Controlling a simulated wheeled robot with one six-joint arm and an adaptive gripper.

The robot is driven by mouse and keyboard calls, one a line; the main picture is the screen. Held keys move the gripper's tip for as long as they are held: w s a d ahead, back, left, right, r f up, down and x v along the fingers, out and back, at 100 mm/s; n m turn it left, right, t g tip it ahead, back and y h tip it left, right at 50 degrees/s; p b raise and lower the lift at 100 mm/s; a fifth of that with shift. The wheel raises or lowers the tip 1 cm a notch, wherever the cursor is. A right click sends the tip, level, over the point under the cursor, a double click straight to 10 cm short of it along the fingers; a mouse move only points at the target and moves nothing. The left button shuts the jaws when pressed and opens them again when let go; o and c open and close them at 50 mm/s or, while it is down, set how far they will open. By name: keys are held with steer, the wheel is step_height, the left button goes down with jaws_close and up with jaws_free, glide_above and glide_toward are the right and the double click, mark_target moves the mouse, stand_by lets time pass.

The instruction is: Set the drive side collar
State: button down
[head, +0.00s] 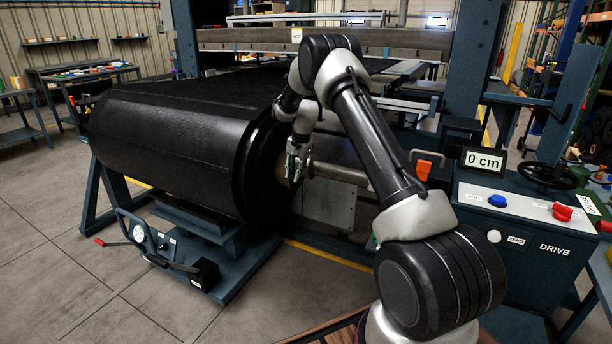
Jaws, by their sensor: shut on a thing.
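A large black roll (170,140) lies across the left half, with its round end facing right. A grey metal shaft (340,173) runs out of that end toward the right. My gripper (294,176) is at the shaft beside the roll's end face, shut on what appears to be the collar, a small brownish part (281,172). My fingers and wrist hide most of it, and I cannot tell how it sits on the shaft.
A blue button (497,200), red knobs (562,211) and a black handwheel (547,174) are on or near the console. An orange part (424,169) is right of the shaft. A lift cart with a gauge (139,232) stands under the roll. Floor at front left is clear.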

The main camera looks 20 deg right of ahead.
steer(key=shift+w+a+r, duration=0.1)
steer(key=shift+w, duration=0.15)
steer(key=c, duration=1.3)
jaws_free()
steer(key=shift+a, duration=0.1)
steer(key=shift+r, duration=0.3)
steer(key=r, duration=0.3)
steer(key=s+d+r, duration=0.1)
steer(key=r, duration=0.3)
steer(key=s+r, duration=0.1)
steer(key=r, duration=0.3)
steer(key=shift+d, duration=0.25)
